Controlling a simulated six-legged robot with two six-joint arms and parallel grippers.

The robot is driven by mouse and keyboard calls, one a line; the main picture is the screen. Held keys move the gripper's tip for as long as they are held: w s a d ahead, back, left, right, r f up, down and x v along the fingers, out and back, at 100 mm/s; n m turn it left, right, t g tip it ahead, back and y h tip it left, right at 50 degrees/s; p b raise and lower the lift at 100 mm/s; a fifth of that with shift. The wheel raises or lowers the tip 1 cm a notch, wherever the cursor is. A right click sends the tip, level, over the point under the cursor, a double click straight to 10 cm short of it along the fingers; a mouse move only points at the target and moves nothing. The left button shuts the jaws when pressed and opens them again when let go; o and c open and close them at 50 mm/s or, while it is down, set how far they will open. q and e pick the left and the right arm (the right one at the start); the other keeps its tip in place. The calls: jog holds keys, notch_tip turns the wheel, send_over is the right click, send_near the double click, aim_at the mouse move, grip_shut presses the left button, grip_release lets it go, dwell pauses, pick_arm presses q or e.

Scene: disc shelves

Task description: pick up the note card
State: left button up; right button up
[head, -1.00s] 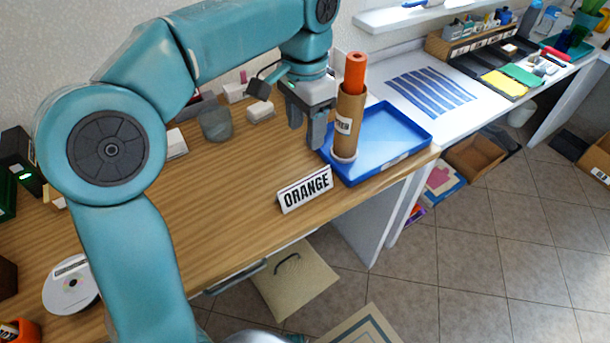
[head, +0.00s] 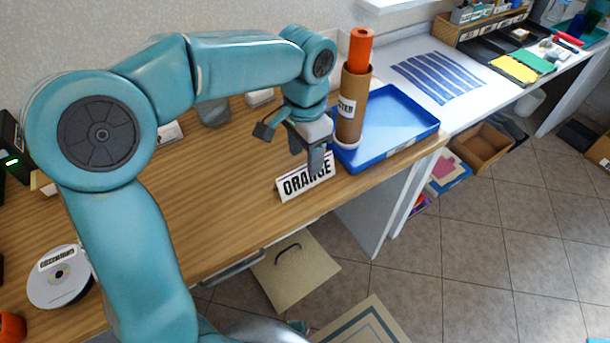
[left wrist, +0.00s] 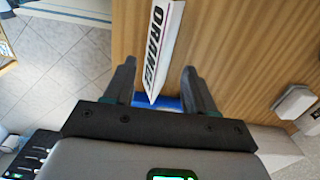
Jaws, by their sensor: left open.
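The note card (head: 297,184) is a white folded card with the black word ORANGE, standing on the wooden desk near its front edge. It also shows in the left wrist view (left wrist: 163,45), its lower end between my finger tips in the picture. My left gripper (head: 312,165) is open, pointing down just above and behind the card; a finger overlaps the card's upper edge in the head view. In the left wrist view the two fingers (left wrist: 160,83) stand apart on either side of the card's near end. I cannot tell whether they touch it. My right gripper is not in view.
A cardboard tube (head: 353,104) with an orange roll (head: 360,48) stands close to the right of my gripper, by a blue tray (head: 421,132). A disc stack (head: 60,283) lies at the desk's left. Desk left of the card (head: 215,200) is clear.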

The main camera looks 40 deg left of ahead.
aim_at(305, 165)
pick_arm(q)
notch_tip(305, 165, down, 4)
jog(key=shift+r+b, duration=0.1)
jog(key=shift+b, duration=0.2)
grip_shut()
jog(key=shift+r, duration=0.1)
